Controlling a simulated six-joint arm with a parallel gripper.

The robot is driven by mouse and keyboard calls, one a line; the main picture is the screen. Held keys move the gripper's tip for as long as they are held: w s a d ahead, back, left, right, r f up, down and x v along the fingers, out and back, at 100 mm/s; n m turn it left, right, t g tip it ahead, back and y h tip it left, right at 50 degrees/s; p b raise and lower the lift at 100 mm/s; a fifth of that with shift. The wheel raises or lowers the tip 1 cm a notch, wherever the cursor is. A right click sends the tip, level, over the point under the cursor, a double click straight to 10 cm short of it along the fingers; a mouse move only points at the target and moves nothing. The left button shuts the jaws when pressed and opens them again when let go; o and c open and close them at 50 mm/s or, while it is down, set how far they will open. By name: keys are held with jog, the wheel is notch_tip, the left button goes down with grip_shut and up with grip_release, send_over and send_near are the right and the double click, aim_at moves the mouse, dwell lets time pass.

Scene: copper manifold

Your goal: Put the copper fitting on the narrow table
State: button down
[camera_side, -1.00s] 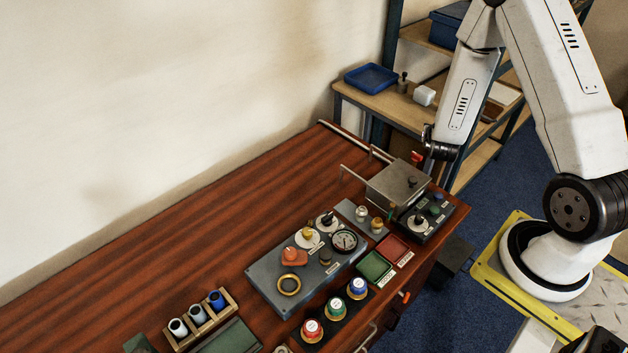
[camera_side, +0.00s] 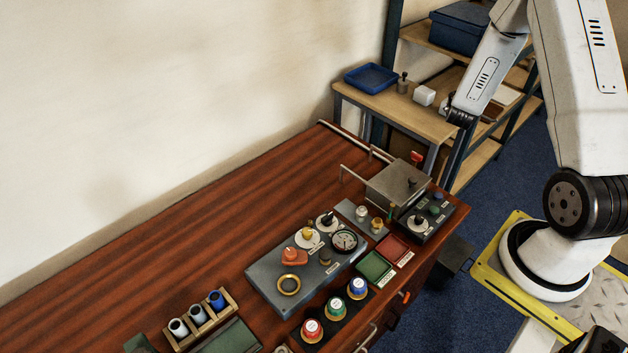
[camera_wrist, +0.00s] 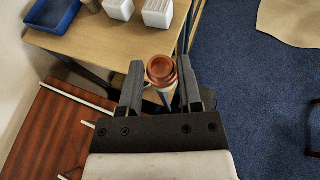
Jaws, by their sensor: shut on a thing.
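The copper fitting (camera_wrist: 161,70) is a round reddish-brown piece, seen from above in the wrist view. My gripper (camera_wrist: 160,78) is shut on it, with one dark finger on each side. The narrow table (camera_side: 377,98) has a light wooden top and stands beyond the far end of the red-brown bench. In the wrist view the fitting appears over the table's right front part, near its edge; its height above the top is unclear. In the side view my gripper is small and dark by the table's right end, and the fitting cannot be made out.
On the narrow table are a blue tray (camera_side: 371,77), a dark knobbed weight (camera_side: 402,83) and white blocks (camera_wrist: 158,13). Bare wood lies in front of them. A shelf rack with a blue bin (camera_side: 458,27) stands behind. The bench (camera_side: 200,225) holds control panels.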

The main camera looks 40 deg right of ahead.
jog(key=shift+w+d+f, duration=1.2)
jog(key=shift+w+f, duration=0.2)
jog(key=shift+w, duration=0.05)
jog(key=shift+w+d+f, duration=1.25)
jog(key=shift+w+f, duration=0.2)
jog(key=shift+w, duration=0.05)
jog(key=shift+w+d+f, duration=1.2)
jog(key=shift+w+f, duration=0.2)
jog(key=shift+w, duration=0.05)
jog(key=shift+w+d+f, duration=0.1)
jog(key=shift+f, duration=0.1)
jog(key=shift+w+f, duration=0.1)
jog(key=shift+f, duration=1.5)
jog(key=shift+f, duration=0.15)
jog(key=shift+c, duration=1.4)
grip_release()
